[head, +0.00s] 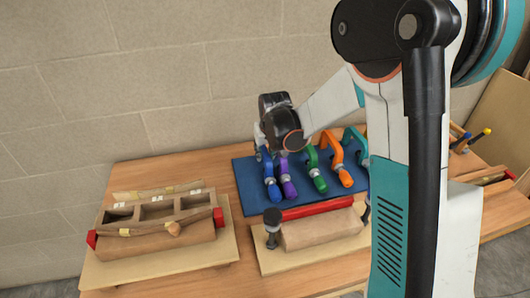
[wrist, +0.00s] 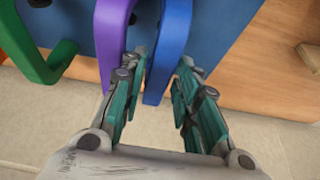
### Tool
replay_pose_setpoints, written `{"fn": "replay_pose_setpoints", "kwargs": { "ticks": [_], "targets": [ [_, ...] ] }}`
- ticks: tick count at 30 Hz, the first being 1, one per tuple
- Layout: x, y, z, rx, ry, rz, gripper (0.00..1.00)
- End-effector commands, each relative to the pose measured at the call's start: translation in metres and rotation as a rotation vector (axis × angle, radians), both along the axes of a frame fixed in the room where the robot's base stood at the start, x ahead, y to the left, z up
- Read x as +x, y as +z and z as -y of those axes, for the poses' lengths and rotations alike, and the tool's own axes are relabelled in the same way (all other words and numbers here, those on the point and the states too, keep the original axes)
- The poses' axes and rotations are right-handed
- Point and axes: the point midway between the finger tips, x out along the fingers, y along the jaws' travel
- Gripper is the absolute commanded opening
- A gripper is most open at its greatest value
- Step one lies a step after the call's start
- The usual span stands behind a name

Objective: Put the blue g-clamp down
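The blue g-clamp (head: 271,186) rests at the left end of a row of clamps on the dark blue mat (head: 252,201). In the wrist view the blue g-clamp (wrist: 172,45) reaches down between the fingertips of my gripper (wrist: 164,66). The fingers are apart, with a gap showing between the clamp and the right finger. The left finger is close to the clamp; I cannot tell whether it touches. In the head view my wrist is above and behind the blue clamp, and the fingers are mostly hidden.
A purple clamp (head: 288,188) stands close beside the blue one, then green (head: 316,176), orange (head: 338,160) and teal (head: 355,143) clamps. A wooden form with a red bar (head: 318,208) is in front. A wooden box-like form (head: 160,249) stands left.

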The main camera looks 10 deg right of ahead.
Motion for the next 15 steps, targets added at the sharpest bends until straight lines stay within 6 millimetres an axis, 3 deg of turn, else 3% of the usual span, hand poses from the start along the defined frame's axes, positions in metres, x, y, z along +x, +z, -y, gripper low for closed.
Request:
{"fn": "replay_pose_setpoints", "kwargs": {
  "ticks": [9, 15],
  "targets": [
    [-0.026, 0.064, 0.0, 0.0, 0.0, 0.0, 0.29],
    [-0.036, 0.088, 0.0, 0.0, 0.0, 0.0, 0.29]
  ]
}}
